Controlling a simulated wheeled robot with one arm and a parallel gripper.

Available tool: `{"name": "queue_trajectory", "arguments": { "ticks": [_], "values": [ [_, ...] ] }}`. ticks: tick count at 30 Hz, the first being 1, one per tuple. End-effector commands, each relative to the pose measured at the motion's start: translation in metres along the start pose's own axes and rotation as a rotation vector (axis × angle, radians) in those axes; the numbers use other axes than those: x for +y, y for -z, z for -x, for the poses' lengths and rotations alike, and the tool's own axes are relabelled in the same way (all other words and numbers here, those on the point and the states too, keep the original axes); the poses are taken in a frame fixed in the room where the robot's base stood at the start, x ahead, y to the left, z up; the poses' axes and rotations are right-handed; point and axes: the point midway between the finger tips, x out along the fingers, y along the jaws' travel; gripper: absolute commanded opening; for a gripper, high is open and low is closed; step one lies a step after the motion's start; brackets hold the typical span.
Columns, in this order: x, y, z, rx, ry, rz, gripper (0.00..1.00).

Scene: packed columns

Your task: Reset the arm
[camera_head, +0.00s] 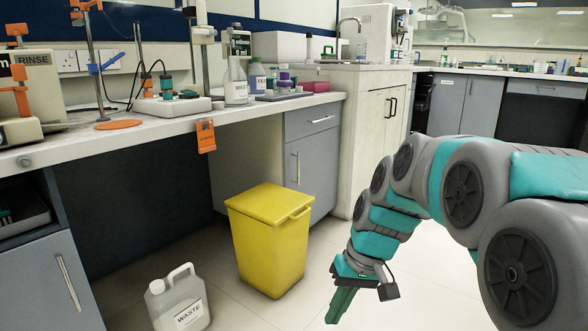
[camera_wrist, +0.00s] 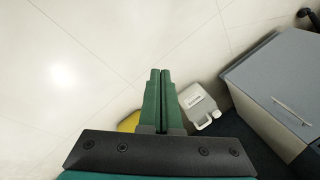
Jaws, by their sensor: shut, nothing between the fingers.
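My arm comes in from the right side of the head view, with grey and teal links. My gripper (camera_head: 340,304) hangs low over the floor, pointing down, to the right of the yellow bin. In the wrist view my gripper (camera_wrist: 160,72) has its two green fingers together, with nothing between them. Pale floor tiles lie beyond the fingertips.
A yellow lidded bin (camera_head: 268,240) and a white WASTE jug (camera_head: 180,302) stand on the floor. The jug (camera_wrist: 199,106) also shows in the wrist view. A cluttered lab bench (camera_head: 150,128) runs along the left. Open floor (camera_wrist: 70,70) fills the wrist view's upper left.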

Motion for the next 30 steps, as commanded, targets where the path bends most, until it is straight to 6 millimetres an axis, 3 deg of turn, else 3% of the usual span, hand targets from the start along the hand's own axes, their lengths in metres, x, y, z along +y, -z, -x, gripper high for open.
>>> {"name": "queue_trajectory", "arguments": {
  "ticks": [1,9,15,24,30],
  "values": [
    [0.000,-0.023,-0.001,-0.015,-0.021,-0.013,0.00],
    [0.014,-0.138,-0.014,-0.103,-0.149,-0.105,0.00],
    [0.026,-0.199,-0.025,-0.146,-0.218,-0.157,0.00],
    [0.040,-0.263,-0.038,-0.185,-0.293,-0.212,0.00],
    [0.026,-0.257,0.007,-0.184,-0.290,-0.211,0.00]
  ]
}}
